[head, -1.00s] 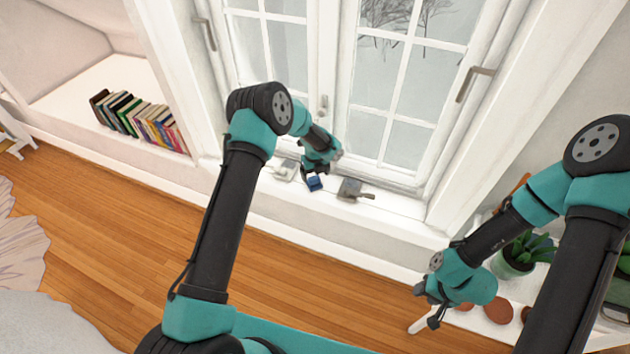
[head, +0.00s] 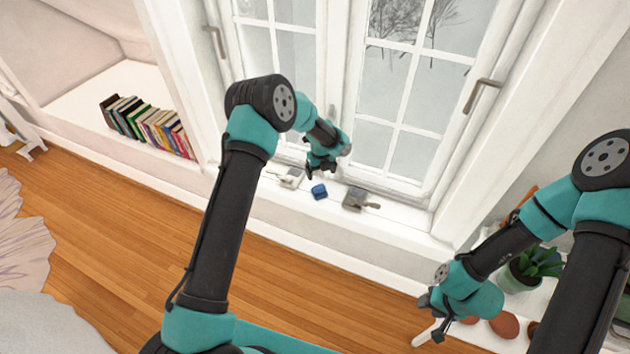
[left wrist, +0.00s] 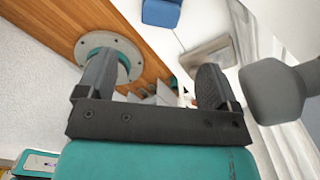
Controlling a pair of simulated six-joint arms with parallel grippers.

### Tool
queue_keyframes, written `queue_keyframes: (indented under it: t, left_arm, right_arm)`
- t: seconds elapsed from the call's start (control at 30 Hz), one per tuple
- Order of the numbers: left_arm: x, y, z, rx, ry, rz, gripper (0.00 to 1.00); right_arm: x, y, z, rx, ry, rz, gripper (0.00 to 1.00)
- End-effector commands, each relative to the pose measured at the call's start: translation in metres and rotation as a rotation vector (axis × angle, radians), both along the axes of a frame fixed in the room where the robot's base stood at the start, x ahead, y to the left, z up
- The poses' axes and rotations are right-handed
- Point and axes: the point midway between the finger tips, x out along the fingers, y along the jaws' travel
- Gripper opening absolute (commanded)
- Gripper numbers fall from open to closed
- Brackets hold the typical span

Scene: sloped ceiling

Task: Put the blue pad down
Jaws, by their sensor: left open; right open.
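The blue pad (head: 319,191) lies on the white window sill (head: 400,229), between a whitish object and a grey one. It also shows at the top of the left wrist view (left wrist: 161,12). My left gripper (head: 322,172) is open and empty, above the pad and apart from it. In the left wrist view its two fingers (left wrist: 153,85) stand wide apart with nothing held between them. My right gripper (head: 432,314) is open and empty, low at the right, far from the pad.
A whitish object (head: 291,177) and a grey object with a handle (head: 355,198) lie on the sill beside the pad. The window (head: 390,100) rises right behind. Books (head: 148,124) stand in the alcove at left. A potted plant (head: 521,273) is at right.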

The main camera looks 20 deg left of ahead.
Motion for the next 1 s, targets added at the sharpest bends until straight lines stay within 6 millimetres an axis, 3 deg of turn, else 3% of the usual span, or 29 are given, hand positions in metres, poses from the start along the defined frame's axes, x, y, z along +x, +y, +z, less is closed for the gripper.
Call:
queue_keyframes:
  t: [0.17,0.37,0.7,1.0]
  left_arm:
    - [-0.011,-0.001,-0.007,-0.023,0.008,0.071,0.86]
    - [-0.056,-0.003,-0.031,-0.109,0.045,0.377,0.86]
    - [-0.175,-0.005,-0.063,-0.245,0.194,1.215,0.86]
    - [-0.284,0.005,-0.063,-0.253,0.341,1.993,0.86]
  right_arm:
    - [0.0,0.0,0.0,0.0,0.0,0.0,0.43]
    - [0.0,0.0,0.0,0.0,0.0,0.0,0.43]
    - [0.0,0.0,0.0,0.0,0.0,0.0,0.43]
    - [0.0,0.0,0.0,0.0,0.0,0.0,0.43]
